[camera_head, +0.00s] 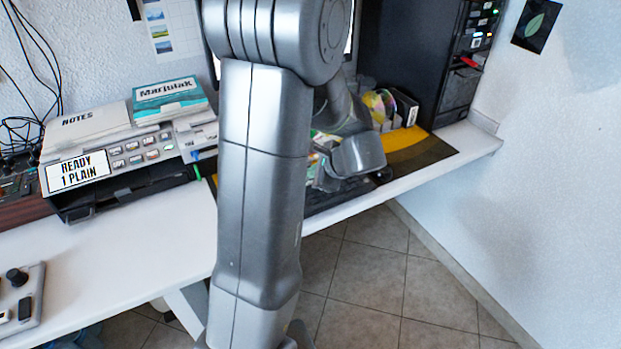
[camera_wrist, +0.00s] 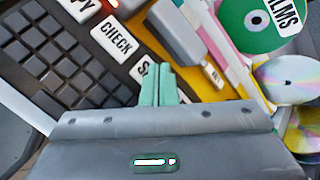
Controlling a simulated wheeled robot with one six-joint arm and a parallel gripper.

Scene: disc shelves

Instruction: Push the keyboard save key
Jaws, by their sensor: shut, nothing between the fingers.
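The keyboard (camera_wrist: 62,55) fills the left of the wrist view, with dark square keys and a column of larger white labelled keys. One white key reads CHECK (camera_wrist: 115,44). Below it is a white key showing only the letter S (camera_wrist: 138,73), probably the save key; the rest of its label is hidden behind my fingers. My gripper (camera_wrist: 159,72) is shut and empty, its green fingertips right over or beside this key. I cannot tell whether they touch it. In the head view my arm hides most of the keyboard and the gripper's tips.
In the wrist view, a grey device (camera_wrist: 176,30) lies just beyond the fingers. A green disc (camera_wrist: 250,22) and shiny discs (camera_wrist: 292,78) lie at the right. In the head view, a printer (camera_head: 125,155) stands left and a black tower (camera_head: 410,55) right.

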